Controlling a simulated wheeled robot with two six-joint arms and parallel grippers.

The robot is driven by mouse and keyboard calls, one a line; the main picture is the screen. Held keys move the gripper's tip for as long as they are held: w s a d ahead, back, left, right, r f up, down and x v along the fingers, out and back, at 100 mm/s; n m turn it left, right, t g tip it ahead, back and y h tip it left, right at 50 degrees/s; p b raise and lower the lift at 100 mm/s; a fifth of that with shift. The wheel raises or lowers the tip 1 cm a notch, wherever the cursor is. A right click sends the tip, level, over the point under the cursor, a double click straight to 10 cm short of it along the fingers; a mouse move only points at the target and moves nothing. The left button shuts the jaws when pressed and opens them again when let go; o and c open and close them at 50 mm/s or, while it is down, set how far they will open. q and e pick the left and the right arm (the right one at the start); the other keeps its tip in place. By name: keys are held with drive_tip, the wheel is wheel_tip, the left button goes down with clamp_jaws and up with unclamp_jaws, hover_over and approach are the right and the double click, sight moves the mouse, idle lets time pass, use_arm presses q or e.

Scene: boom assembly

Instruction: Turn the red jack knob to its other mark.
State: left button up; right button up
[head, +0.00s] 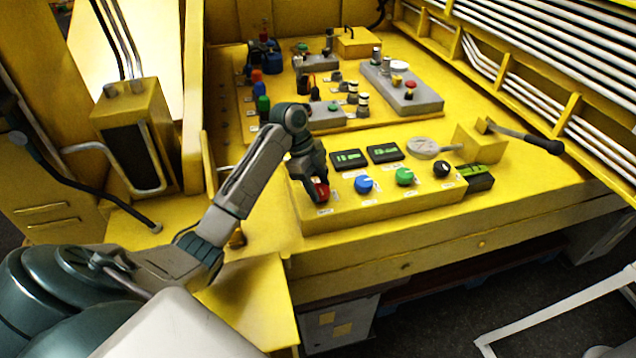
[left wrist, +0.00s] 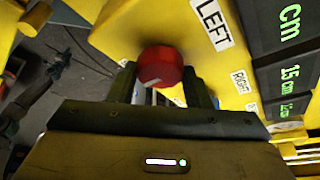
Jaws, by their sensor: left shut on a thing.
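The red jack knob (head: 321,191) is at the left end of a row of knobs on the yellow control box. My left gripper (head: 311,186) comes down over it from above and left. In the left wrist view the red knob (left wrist: 160,67) sits between the two fingers of my left gripper (left wrist: 160,88), which are shut on it. Labels reading LEFT (left wrist: 213,22) and RIGHT (left wrist: 242,81) show beside the knob on the yellow face. I cannot make out which mark the knob points to. My right gripper is not in view.
A blue knob (head: 364,184), a green knob (head: 404,177) and a black knob (head: 442,169) stand to the right. Two dark displays (head: 348,159) lie behind them. A black-handled lever (head: 525,137) is at the far right. Several valves and fittings fill the panel behind.

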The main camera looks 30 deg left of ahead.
use_arm(q)
drive_tip(key=n+p, duration=0.1)
drive_tip(key=n+t+p, duration=0.1)
drive_tip(key=n+p, duration=0.2)
drive_tip(key=p, duration=0.1)
drive_tip(key=shift+s+r+n+t, duration=0.15)
drive_tip(key=shift+r+n+t, duration=0.15)
drive_tip(key=shift+t, duration=0.1)
drive_tip(key=n+p, duration=0.1)
drive_tip(key=n+t+y+p, duration=0.1)
drive_tip(key=n, duration=0.1)
drive_tip(key=shift+d+f+n+p, duration=0.1)
drive_tip(key=shift+d+n+p, duration=0.05)
drive_tip(key=shift+n+p, duration=0.15)
drive_tip(key=n+y, duration=0.1)
drive_tip(key=n, duration=0.1)
drive_tip(key=shift+f+n+t, duration=0.15)
drive_tip(key=shift+n+t, duration=0.15)
drive_tip(key=shift+n, duration=0.1)
drive_tip(key=n+y, duration=0.1)
drive_tip(key=n, duration=0.2)
drive_tip(key=n+y, duration=0.1)
drive_tip(key=n, duration=0.2)
drive_tip(key=shift+s+d+t+y, duration=0.1)
drive_tip(key=shift+d+t+y, duration=0.1)
drive_tip(key=shift+t+y, duration=0.15)
drive_tip(key=o, duration=1)
